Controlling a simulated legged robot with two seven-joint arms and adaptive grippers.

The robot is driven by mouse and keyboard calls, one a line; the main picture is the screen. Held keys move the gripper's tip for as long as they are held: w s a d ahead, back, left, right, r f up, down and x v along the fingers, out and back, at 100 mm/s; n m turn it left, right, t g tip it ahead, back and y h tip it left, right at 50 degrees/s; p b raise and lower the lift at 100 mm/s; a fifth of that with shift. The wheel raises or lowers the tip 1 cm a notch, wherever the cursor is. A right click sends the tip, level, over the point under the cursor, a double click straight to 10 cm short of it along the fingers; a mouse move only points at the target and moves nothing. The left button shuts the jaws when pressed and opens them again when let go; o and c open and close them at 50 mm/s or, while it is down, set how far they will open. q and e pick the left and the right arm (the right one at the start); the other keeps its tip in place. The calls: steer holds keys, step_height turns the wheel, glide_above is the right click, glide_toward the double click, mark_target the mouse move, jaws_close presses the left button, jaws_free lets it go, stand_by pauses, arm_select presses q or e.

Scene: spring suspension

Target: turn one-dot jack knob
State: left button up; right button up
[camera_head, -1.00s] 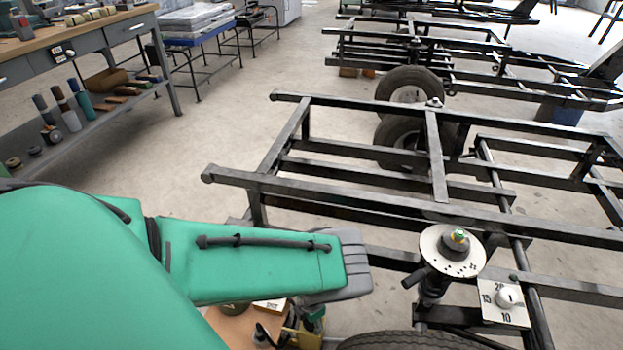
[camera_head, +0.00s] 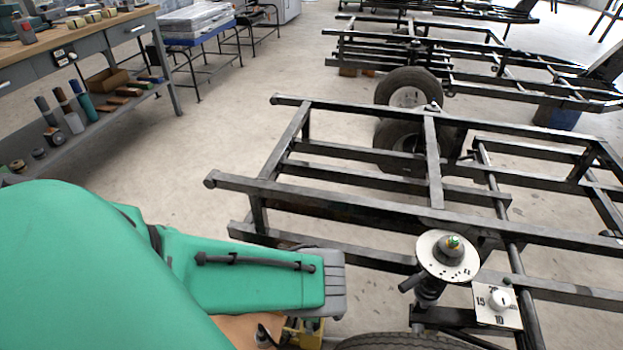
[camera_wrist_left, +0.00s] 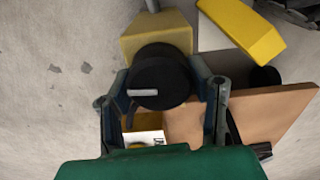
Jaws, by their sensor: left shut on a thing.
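In the left wrist view, a round black knob (camera_wrist_left: 160,78) with a white line mark sits against a yellow block (camera_wrist_left: 157,36). My left gripper (camera_wrist_left: 164,84) is shut on this knob, with one finger on each side. The white mark lies nearly level across the picture. No dot on the knob can be made out. In the head view, my green left arm hides the gripper and knob. Part of a yellow body (camera_head: 304,332) shows below the arm's grey end. My right gripper is in neither view.
A brown board (camera_wrist_left: 240,115) and another yellow piece (camera_wrist_left: 243,28) lie near the knob. A black steel frame (camera_head: 330,200) fills the right, with a white dotted disc (camera_head: 430,262) and a numbered dial plate (camera_head: 484,312). Open floor (camera_head: 200,200) lies between frame and workbench (camera_head: 95,50).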

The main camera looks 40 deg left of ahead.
arm_select(q)
steer(key=shift+w+r+m, duration=0.15)
steer(key=shift+w+m, duration=0.15)
steer(key=shift+w, duration=0.1)
steer(key=o, duration=1.2)
steer(key=shift+c, duration=0.2)
steer(key=shift+s, duration=0.2)
step_height(320, 180, up, 12)
